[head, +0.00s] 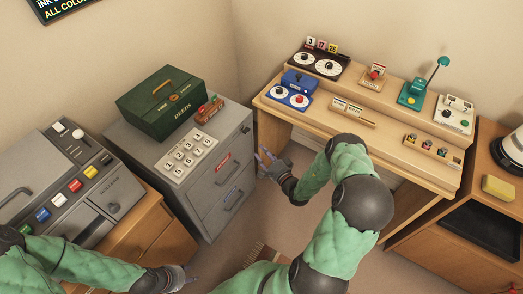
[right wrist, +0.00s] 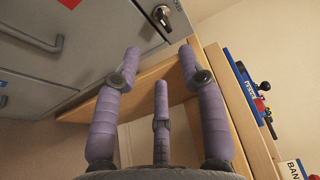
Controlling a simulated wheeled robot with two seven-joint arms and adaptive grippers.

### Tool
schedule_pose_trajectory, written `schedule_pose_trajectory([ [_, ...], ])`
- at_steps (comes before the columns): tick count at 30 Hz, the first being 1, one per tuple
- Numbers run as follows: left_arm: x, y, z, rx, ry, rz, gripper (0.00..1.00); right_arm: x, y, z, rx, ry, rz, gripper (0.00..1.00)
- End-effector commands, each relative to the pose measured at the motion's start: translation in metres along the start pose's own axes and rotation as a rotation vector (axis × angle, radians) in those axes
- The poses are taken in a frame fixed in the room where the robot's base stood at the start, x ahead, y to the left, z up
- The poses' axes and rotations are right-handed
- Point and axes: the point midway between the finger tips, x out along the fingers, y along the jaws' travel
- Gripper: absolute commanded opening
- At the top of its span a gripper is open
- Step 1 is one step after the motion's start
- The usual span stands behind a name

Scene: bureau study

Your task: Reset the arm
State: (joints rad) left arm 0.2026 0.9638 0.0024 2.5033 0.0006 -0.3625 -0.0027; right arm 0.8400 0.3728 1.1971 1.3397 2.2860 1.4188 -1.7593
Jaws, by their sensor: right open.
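My right arm, in green padded sleeve, reaches up through the middle of the head view and bends left. Its gripper (head: 264,160) is beside the right side of the grey filing cabinet, near the left end of the wooden desk. In the right wrist view its purple fingers (right wrist: 160,80) are spread, with nothing between them. My left arm comes in low at the left, and its gripper (head: 188,277) is at the bottom edge, above the floor. Its fingers are too small and partly cut off to tell their opening.
The grey filing cabinet (head: 205,221) bears a green box (head: 160,104) and a keypad (head: 186,158). A lock (right wrist: 162,17) shows in the right wrist view. The wooden desk (head: 300,115) holds several dials and small devices. A grey console (head: 45,165) stands left. A low cabinet (head: 440,231) stands right.

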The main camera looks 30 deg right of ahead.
Motion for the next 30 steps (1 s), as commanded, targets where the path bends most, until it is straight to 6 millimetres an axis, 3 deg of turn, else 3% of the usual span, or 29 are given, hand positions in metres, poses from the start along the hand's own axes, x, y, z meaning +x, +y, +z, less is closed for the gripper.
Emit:
schedule_pose_trajectory([
  [7,0.0,0.0,0.0,0.0,0.0,0.0,0.4,0.0,0.0,0.0,0.0,-0.001,0.001,0.41],
  [10,0.0,0.0,0.0,0.0,0.0,0.0,0.4,0.002,0.003,0.01,0.018,-0.034,0.016,0.41],
  [14,-0.001,0.001,0.0,0.0,0.0,0.0,0.4,0.004,0.012,0.056,0.096,-0.189,0.091,0.41],
  [17,-0.003,0.001,0.0,0.0,0.0,0.0,0.4,-0.005,0.025,0.114,0.183,-0.385,0.21,0.41],
  [20,-0.004,0.002,0.0,0.0,0.0,0.0,0.4,-0.029,0.038,0.174,0.25,-0.593,0.366,0.41],
  [24,-0.006,0.002,0.0,0.0,0.0,0.0,0.4,-0.086,0.055,0.242,0.276,-0.867,0.623,0.41],
  [27,-0.008,0.003,0.0,0.0,0.0,0.0,0.4,-0.133,0.066,0.272,0.235,-1.024,0.813,0.41],
  [30,-0.009,0.003,0.0,0.0,0.0,0.0,0.4,-0.178,0.075,0.285,0.142,-1.145,0.987,0.41],
])
